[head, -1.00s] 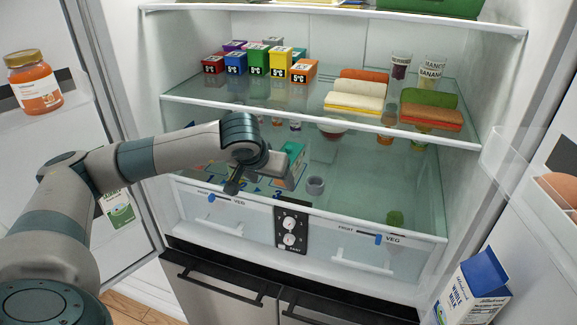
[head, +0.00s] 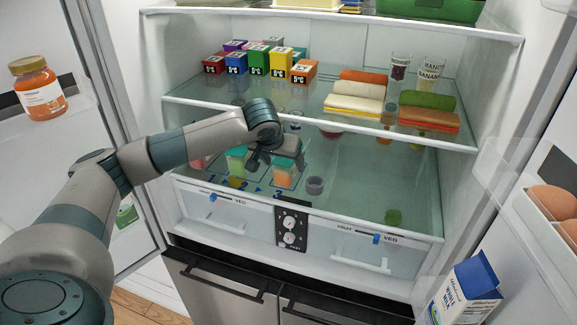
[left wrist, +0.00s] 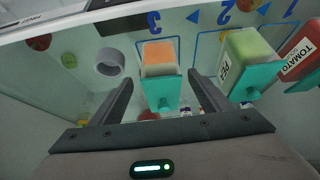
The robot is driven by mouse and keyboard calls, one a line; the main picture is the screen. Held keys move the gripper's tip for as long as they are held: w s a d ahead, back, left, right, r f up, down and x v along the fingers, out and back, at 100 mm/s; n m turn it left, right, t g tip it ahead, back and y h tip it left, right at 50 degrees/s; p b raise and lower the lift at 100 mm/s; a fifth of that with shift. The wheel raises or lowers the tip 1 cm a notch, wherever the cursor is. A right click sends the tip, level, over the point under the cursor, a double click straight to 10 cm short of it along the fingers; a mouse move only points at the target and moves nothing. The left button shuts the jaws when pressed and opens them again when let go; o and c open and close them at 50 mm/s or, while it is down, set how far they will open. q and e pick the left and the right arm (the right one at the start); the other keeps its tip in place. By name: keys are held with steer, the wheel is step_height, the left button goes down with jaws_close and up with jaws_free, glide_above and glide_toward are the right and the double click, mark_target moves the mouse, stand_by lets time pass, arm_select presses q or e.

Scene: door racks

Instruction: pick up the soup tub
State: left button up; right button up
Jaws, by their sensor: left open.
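Soup tubs with teal lids stand on the lower shelf. An orange one (head: 283,179) is at the mark 3; it also shows in the left wrist view (left wrist: 158,53). A green one (head: 236,164), lettered in the left wrist view (left wrist: 248,55), is at mark 2. A red one marked TOMATO SOUP (left wrist: 302,57) is at the left wrist view's right edge. My left gripper (head: 272,156) is open just above the orange tub. In the left wrist view the orange tub lies between its fingers (left wrist: 160,80), with no contact visible. My right gripper is not in view.
A grey ring-shaped cup (head: 314,185) stands right of the orange tub. The glass shelf (head: 310,107) above carries coloured boxes (head: 258,58) and rolled towels (head: 355,97). Drawers (head: 220,212) lie below. The right of the lower shelf is largely clear.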

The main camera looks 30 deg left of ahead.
arm_select(q)
steer(key=shift+w, duration=0.1)
steer(key=shift+w+a+r, duration=0.1)
steer(key=shift+w+a, duration=0.05)
steer(key=shift+w, duration=0.45)
steer(key=shift+w+a+f, duration=0.15)
steer(key=shift+w+f, duration=0.25)
steer(key=shift+w, duration=0.2)
steer(key=shift+w+a+f, duration=0.15)
steer(key=shift+w+f, duration=0.25)
steer(key=shift+w, duration=0.2)
steer(key=shift+b+x, duration=0.3)
steer(key=shift+x, duration=0.55)
steer(key=shift+r, duration=0.1)
steer(key=shift+r, duration=0.1)
steer(key=c, duration=1.5)
